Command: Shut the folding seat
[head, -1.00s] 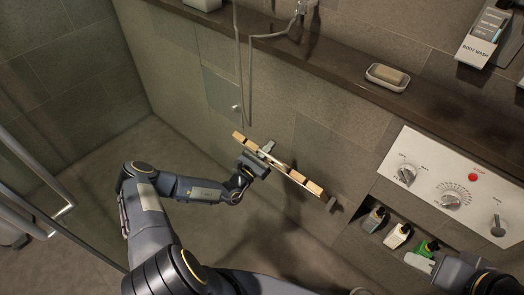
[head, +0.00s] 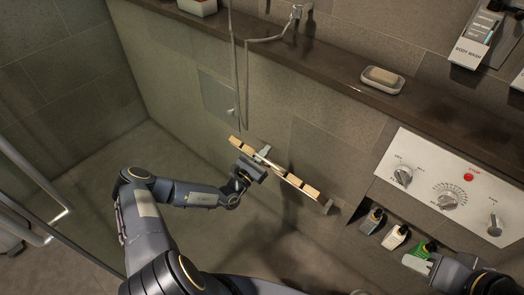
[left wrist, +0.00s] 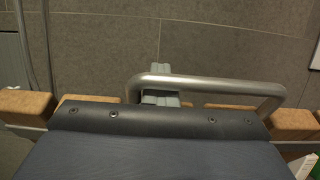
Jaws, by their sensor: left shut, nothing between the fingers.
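The folding seat (head: 312,191) is a row of light wooden slats with metal fittings, seen almost edge-on against the tiled wall in the head view. In the left wrist view its wooden slats (left wrist: 27,103) show on both sides of my dark gripper body, with a bent metal bar (left wrist: 210,83) across them. My left gripper (head: 262,155) is shut and empty at the seat's middle-left; I cannot tell whether it touches it.
A control panel (head: 420,178) with knobs is on the wall to the right, above a niche with several bottles (head: 395,237). A dark ledge (head: 330,77) holds a soap dish (head: 382,80). A shower hose (head: 232,60) hangs at the back. Glass door handles (head: 45,190) are at left.

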